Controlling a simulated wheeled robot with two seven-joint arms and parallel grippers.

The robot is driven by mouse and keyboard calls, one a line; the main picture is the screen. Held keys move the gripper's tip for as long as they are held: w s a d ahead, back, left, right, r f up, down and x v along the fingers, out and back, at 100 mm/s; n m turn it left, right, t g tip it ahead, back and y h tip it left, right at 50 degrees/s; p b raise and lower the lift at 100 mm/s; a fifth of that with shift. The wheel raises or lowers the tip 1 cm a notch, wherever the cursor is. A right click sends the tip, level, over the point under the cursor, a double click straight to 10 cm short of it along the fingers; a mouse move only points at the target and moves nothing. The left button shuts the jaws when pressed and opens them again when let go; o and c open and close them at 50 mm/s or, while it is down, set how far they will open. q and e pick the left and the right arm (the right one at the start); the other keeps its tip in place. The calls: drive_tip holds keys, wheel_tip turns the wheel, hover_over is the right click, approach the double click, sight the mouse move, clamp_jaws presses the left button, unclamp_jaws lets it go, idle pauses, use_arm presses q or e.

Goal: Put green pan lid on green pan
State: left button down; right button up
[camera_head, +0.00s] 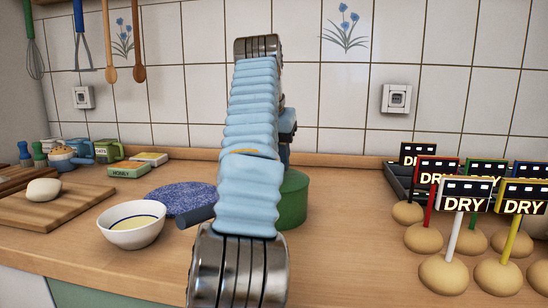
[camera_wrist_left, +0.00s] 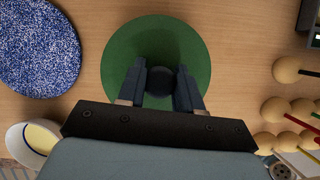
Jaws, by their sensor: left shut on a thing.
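In the left wrist view the green pan lid (camera_wrist_left: 128,48) is a round disc below my left gripper (camera_wrist_left: 163,82). The gripper's two dark fingers are shut on the lid's black knob. In the head view my left arm hides the gripper and much of the green pan (camera_head: 293,203), whose green side shows to the right of the arm. A dark handle (camera_head: 194,217) sticks out to the left from behind the arm. I cannot tell whether the lid touches the pan or is held just above it. My right gripper is not in view.
A blue speckled round mat (camera_head: 182,197) and a white bowl (camera_head: 132,226) lie left of the pan. A cutting board (camera_head: 75,207) is farther left. Several round bases with DRY signs (camera_head: 465,196) crowd the right. The counter (camera_head: 345,235) between is clear.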

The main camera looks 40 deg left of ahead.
use_arm(q)
drive_tip(key=c, duration=0.7)
unclamp_jaws()
drive_tip(key=p+v, duration=0.2)
drive_tip(key=v, duration=0.1)
drive_tip(key=shift+r, duration=0.25)
drive_tip(key=shift+s+d+r, duration=0.1)
drive_tip(key=shift+s+r, duration=0.2)
drive_tip(key=shift+r, duration=0.35)
drive_tip(key=shift+s+d+b, duration=0.35)
drive_tip(key=shift+s, duration=0.3)
drive_tip(key=shift+s+d+b, duration=0.3)
drive_tip(key=shift+s+b, duration=0.05)
drive_tip(key=shift+s, duration=0.3)
drive_tip(key=shift+s+d+b, duration=0.3)
drive_tip(key=shift+s+d, duration=0.3)
drive_tip(key=shift+s, duration=0.8)
drive_tip(key=shift+s+d+b, duration=0.35)
drive_tip(key=shift+s+d, duration=0.25)
drive_tip(key=shift+s, duration=0.85)
drive_tip(key=shift+s+d+b, duration=0.3)
drive_tip(key=shift+s+d, duration=0.3)
drive_tip(key=shift+s, duration=0.8)
